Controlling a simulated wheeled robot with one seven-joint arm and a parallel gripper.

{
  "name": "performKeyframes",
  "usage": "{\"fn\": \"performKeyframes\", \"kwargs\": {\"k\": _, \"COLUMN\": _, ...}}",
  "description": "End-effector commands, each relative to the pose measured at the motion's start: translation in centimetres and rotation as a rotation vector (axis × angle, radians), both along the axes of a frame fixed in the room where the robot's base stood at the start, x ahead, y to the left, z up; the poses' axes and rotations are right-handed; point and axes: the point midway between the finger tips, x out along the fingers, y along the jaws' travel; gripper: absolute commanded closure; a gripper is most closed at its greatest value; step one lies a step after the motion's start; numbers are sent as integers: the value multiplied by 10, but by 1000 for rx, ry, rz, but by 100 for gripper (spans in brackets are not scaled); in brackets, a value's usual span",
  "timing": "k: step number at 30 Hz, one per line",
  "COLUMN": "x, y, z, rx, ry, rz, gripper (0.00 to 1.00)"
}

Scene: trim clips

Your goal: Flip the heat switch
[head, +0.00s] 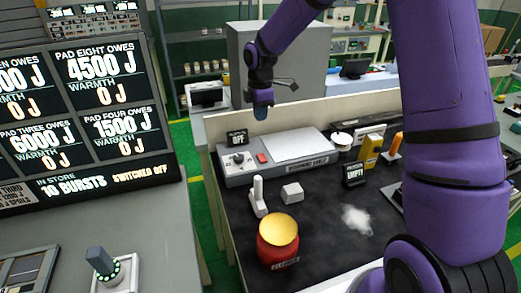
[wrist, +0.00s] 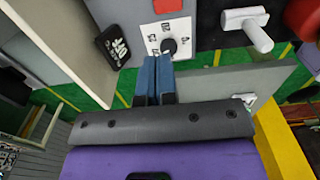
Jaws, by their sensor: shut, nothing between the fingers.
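A grey hot-plate unit (head: 285,172) with a pale flat top stands at the back of the dark bench. Its left end carries a black rotary knob on a white dial (head: 238,160) and a red rectangular button (head: 262,158). A small black sign reading OFF (head: 238,138) stands behind the dial. In the wrist view, the knob (wrist: 168,46), red button (wrist: 167,5) and sign (wrist: 113,45) show beyond the fingertips. My gripper (head: 262,106), with blue fingers (wrist: 154,72), is shut and empty. It hangs above and behind the unit, apart from the knob.
A red jar with a yellow top (head: 278,242), a white upright handle (head: 258,196), a grey block (head: 292,192) and a white powder heap (head: 356,219) are on the bench. A low cream wall (head: 300,118) runs along its back. A board at left (head: 80,110) reads SWITCHED OFF.

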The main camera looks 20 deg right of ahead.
Motion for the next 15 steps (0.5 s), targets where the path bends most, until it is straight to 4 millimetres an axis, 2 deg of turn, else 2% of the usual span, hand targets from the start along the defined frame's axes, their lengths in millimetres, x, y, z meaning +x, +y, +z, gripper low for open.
{"fn": "performKeyframes", "kwargs": {"k": 5, "x": 0, "y": 0, "z": -2, "rx": 0, "ry": 1, "rz": 0, "gripper": 100}}
{"fn": "performKeyframes", "kwargs": {"k": 8, "x": -1, "y": 0, "z": -10, "rx": 0, "ry": 3, "rz": 0, "gripper": 100}}
{"fn": "performKeyframes", "kwargs": {"k": 15, "x": -1, "y": 0, "z": -50, "rx": -1, "ry": 4, "rz": 0, "gripper": 100}}
